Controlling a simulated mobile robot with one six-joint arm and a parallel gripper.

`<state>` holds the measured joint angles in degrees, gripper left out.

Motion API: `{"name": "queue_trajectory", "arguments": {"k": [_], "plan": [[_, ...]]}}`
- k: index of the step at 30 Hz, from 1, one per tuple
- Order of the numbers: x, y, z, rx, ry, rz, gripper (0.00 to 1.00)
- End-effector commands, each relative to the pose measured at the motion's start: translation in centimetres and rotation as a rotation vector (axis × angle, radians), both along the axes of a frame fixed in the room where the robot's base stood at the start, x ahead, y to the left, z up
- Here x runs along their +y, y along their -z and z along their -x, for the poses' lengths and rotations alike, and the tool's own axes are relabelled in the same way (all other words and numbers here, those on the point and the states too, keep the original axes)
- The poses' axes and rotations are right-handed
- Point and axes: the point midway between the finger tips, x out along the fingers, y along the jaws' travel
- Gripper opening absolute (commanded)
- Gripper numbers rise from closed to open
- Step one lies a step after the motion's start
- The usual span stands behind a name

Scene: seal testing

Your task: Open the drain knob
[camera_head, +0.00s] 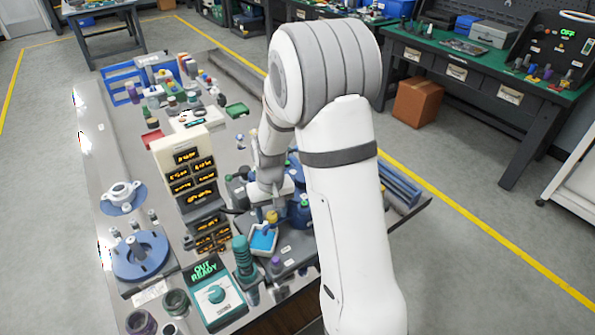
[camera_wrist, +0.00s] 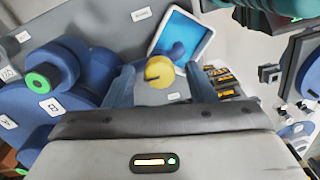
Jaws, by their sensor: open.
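In the head view the yellow knob (camera_head: 271,216) shows just below my gripper (camera_head: 268,204), at the near edge of the bench station. A white-rimmed tray with a blue surface (camera_head: 263,240) is beside the knob. No label I can read marks the knob as the drain knob.
Blue valve bodies with a green-ended knob (camera_wrist: 42,82) stand close to my gripper's left in the wrist view. A teal ribbed cylinder (camera_head: 243,256), a panel reading "OUT READY" (camera_head: 214,292) and a cream display tower (camera_head: 178,151) crowd the bench nearby.

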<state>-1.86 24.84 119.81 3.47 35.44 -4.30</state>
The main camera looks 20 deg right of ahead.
Motion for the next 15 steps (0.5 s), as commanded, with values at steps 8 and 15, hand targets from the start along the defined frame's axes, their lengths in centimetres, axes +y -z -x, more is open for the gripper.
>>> {"name": "queue_trajectory", "arguments": {"k": [8,15], "plan": [[-0.02,-0.35,0.07,0.001,0.319,0.000,0.50],[-0.01,-0.38,0.13,0.003,0.590,0.001,0.50]]}}
